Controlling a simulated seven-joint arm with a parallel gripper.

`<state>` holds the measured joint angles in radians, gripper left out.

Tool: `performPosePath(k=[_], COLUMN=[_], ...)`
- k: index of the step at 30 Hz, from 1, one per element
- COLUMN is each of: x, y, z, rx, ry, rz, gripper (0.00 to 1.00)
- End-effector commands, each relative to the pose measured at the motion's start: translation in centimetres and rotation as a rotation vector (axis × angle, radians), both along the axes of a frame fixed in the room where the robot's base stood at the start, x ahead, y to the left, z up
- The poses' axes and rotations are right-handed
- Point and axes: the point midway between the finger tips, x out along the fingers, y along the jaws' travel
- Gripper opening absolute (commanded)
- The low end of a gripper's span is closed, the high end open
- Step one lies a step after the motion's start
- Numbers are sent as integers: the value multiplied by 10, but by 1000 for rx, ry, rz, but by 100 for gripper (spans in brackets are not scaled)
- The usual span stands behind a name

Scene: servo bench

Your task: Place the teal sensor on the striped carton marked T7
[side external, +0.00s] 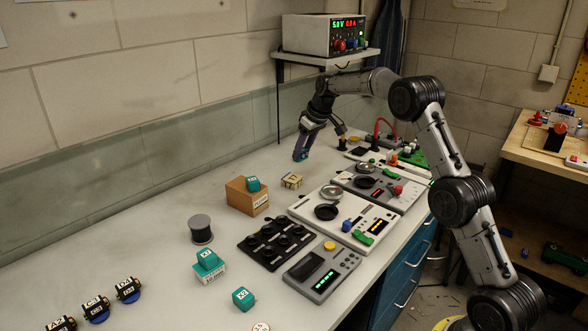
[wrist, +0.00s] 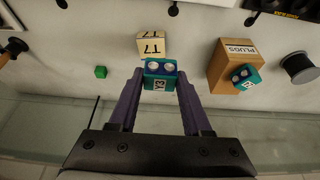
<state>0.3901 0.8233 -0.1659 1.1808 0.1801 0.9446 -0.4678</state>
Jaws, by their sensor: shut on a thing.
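My gripper (side external: 304,147) hangs over the bench beyond the striped carton in the side external view. In the wrist view, my gripper (wrist: 160,82) is shut on a teal sensor marked Y3 (wrist: 160,68), its fingers on either side. The held sensor (side external: 301,155) is small and partly hidden by the fingers in the side external view. The striped carton marked T7 (side external: 291,181) is a small cream block on the bench. It also shows in the wrist view (wrist: 151,44), just above the sensor in the picture. Its visible top is bare.
A brown PLUGS box (side external: 246,197) bears another teal sensor (side external: 253,184). Teal sensor X1 (side external: 207,259) sits on a white carton; X2 (side external: 243,298) is on the bench. A dark spool (side external: 201,229) and grey panels (side external: 345,215) stand nearby.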

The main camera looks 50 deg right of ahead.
Motion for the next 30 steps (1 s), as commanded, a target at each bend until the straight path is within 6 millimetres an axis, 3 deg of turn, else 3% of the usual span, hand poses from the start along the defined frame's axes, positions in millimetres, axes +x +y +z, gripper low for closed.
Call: performPosePath(k=[4,10,19,25,30], x=[22,41,51,51,51], y=[-7,-14,-18,-17,-18], z=[-26,-49,-62,-89,-92], rx=[2,0,0,1,-2], ry=[4,0,1,3,-1], rz=[1,1,1,1,1], gripper=[0,0,0,0,0])
